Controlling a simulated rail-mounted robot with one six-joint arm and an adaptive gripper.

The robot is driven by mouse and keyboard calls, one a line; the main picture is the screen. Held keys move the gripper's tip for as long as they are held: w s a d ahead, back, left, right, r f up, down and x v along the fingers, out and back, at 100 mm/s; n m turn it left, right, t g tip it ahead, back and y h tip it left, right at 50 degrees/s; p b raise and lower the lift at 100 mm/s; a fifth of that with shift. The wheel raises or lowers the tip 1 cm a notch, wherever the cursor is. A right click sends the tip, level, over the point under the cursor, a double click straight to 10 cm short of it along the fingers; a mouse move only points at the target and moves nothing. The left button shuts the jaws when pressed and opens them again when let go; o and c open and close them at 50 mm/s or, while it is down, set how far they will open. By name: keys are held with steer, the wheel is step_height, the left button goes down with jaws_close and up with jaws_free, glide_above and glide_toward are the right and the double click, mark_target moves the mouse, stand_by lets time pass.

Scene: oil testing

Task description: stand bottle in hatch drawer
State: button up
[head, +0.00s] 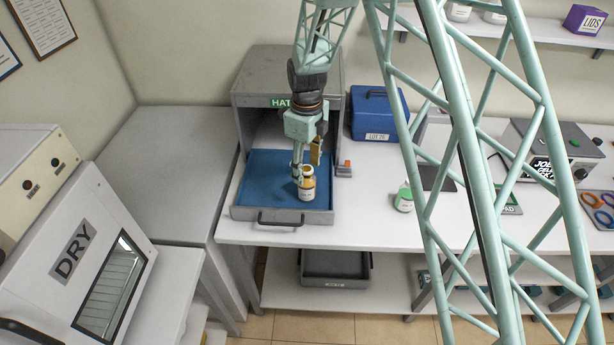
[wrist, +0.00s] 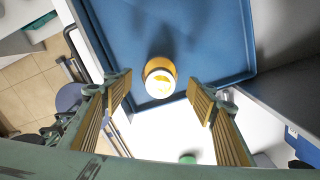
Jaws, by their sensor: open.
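The bottle (head: 307,184) is amber with a white label and a pale cap. It stands upright on the blue floor of the open hatch drawer (head: 260,214), towards the right front. My gripper (head: 306,160) is over the drawer, just behind the bottle, with its fingers pointing down. In the wrist view the fingers (wrist: 160,112) are spread wide, with the bottle (wrist: 160,78) seen from above, just beyond the gap between them. Nothing is held. In the head view the bottle hides part of the fingers.
The grey hatch housing (head: 290,72) stands behind the drawer. A blue box (head: 376,113) stands to its right. A green-capped bottle (head: 404,198) stands on the white bench right of the drawer. A small orange and grey object (head: 344,169) sits close to the drawer's right side.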

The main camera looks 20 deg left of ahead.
steer(key=shift+r, duration=1.6)
